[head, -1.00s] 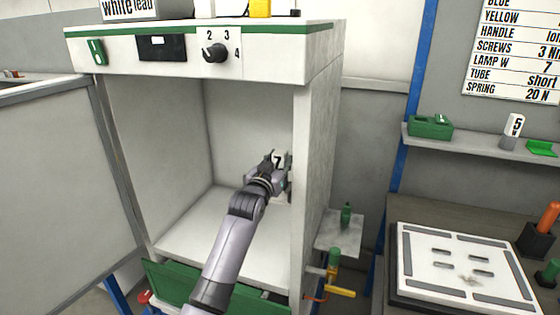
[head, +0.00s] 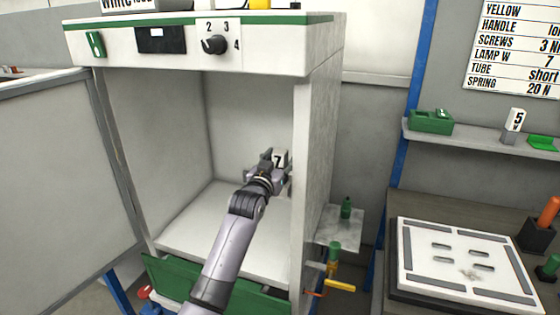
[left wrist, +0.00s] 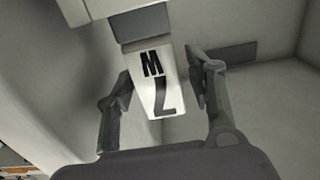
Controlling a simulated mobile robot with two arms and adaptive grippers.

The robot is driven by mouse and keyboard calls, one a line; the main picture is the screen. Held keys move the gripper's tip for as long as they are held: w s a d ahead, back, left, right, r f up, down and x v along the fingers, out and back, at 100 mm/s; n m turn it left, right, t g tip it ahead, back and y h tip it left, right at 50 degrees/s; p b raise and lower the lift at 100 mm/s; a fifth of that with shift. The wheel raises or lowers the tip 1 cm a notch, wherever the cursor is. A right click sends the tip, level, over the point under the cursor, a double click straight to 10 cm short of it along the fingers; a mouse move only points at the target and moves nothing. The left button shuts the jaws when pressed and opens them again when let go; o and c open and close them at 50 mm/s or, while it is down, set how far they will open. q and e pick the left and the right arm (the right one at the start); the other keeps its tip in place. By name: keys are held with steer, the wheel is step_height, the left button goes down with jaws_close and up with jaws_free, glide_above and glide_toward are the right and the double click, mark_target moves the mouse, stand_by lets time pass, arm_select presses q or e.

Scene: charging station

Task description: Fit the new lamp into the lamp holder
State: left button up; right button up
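The new lamp, a white block marked 7 (head: 281,160), is at the right inner wall of the open cabinet. In the left wrist view the lamp (left wrist: 158,92), marked "7 W", meets a dark grey part (left wrist: 142,25), which appears to be the lamp holder. How deep the lamp sits cannot be told. My left gripper (head: 270,167) is inside the cabinet beside the lamp. In the left wrist view the gripper (left wrist: 160,85) has its fingers apart on both sides of the lamp, with a clear gap at the right finger. My right gripper is not in view.
The cabinet's right wall (head: 315,170) is close to my left gripper. An open door (head: 65,180) stands at left. A shelf (head: 470,142) at right carries a "5 W" lamp (head: 515,121) and green parts. A white plate (head: 465,265) lies on the bench.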

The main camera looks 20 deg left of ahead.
arm_select(q)
steer(key=shift+o, duration=0.3)
steer(key=s, duration=1.2)
steer(key=shift+a, duration=0.2)
step_height(320, 180, down, 25)
steer(key=s+g, duration=0.2)
steer(key=g, duration=0.3)
steer(key=s+f+g, duration=0.1)
steer(key=s+f, duration=0.3)
steer(key=f, duration=0.3)
steer(key=s+d+f+g, duration=0.15)
steer(key=s+f, duration=0.25)
steer(key=f, duration=0.4)
steer(key=s+f+g, duration=0.2)
steer(key=s+f, duration=0.2)
steer(key=f, duration=0.3)
steer(key=s+f+m+g, duration=0.1)
steer(key=s+f+g, duration=0.1)
steer(key=s+f, duration=0.7)
steer(key=s+f+g, duration=0.2)
steer(key=s+f, duration=0.5)
steer(key=s, duration=0.4)
steer(key=s+a+f+g, duration=0.1)
steer(key=s+f, duration=0.2)
steer(key=s, duration=0.9)
steer(key=s+a+f+m+g, duration=0.1)
steer(key=s+f, duration=0.3)
steer(key=s, duration=0.8)
steer(key=shift+g+y, duration=0.3)
steer(key=shift+g, duration=0.45)
